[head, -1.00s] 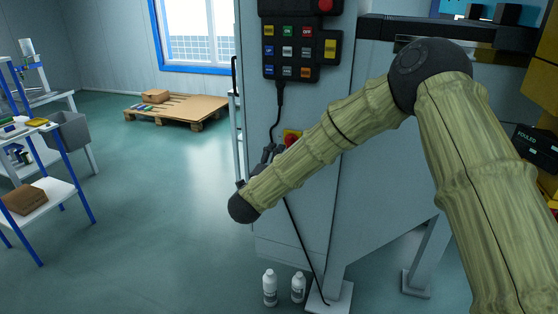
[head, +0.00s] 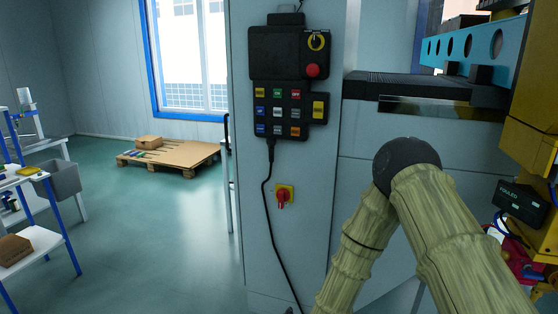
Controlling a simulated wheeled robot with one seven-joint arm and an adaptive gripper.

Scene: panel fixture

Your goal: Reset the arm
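My arm shows at the lower right of the head view, with its dark elbow joint in front of the grey machine cabinet (head: 225,262). The forearm runs down and out of the bottom edge, so my gripper is out of view. A black control pendant (head: 288,82) with coloured buttons, a red push button and a yellow key switch hangs on the cabinet. A red and yellow rotary switch (head: 284,196) sits below it, beside the pendant's black cable (head: 266,205).
A wooden pallet (head: 170,157) lies on the floor at the back. A blue-legged shelf (head: 40,243) stands at the left. The floor between is clear.

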